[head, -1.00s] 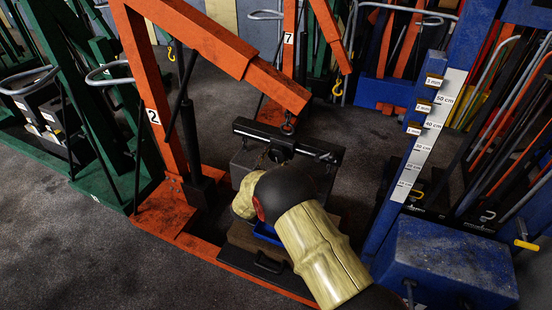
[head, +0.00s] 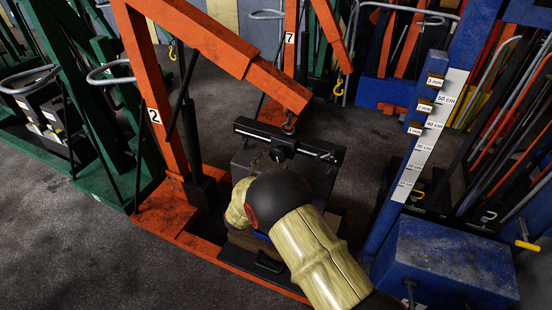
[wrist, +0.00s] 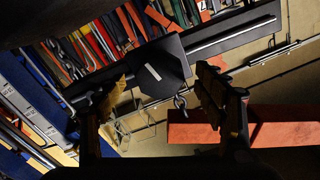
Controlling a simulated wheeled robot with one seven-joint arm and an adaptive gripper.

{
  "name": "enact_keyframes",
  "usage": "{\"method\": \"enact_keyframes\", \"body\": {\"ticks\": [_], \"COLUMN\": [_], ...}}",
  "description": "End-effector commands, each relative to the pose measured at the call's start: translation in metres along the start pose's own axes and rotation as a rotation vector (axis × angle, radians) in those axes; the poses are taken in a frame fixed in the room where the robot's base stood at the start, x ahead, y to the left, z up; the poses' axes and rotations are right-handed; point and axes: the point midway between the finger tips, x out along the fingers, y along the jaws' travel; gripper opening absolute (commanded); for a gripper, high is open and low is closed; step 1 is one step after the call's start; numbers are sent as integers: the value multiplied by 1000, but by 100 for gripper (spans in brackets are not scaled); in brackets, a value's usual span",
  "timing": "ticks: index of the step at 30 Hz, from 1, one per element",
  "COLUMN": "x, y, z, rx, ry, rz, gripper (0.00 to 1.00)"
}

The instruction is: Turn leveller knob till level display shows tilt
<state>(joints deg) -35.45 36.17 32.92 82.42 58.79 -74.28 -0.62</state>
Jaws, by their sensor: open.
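The leveller is a black bar (head: 318,149) hanging from the hook of the orange crane. A dark round knob (head: 282,148) sits at its middle. In the wrist view the leveller knob (wrist: 162,72) is a black faceted block with a white mark, and the bar (wrist: 232,38) runs behind it. My gripper (wrist: 160,95) is open, one finger on each side of the knob in that picture; I cannot tell whether either touches it. In the head view my arm hides most of the gripper. I cannot make out a level display.
The orange crane (head: 205,45) with its boom stands over the leveller. A dark block (head: 325,172) hangs or stands below the bar. A blue column with a cm scale (head: 425,140) is at the right, and green cranes (head: 110,110) at the left. Grey floor is free in front left.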

Motion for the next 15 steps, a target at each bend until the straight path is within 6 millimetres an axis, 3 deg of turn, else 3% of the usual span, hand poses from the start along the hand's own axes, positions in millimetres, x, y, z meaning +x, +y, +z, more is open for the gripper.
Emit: {"method": "enact_keyframes", "body": {"ticks": [6, 15], "x": [-45, -75], "y": [-1, 0], "z": [0, 0], "rx": [0, 0], "ry": [-2, -1], "rz": [-3, 0], "gripper": [70, 70]}}
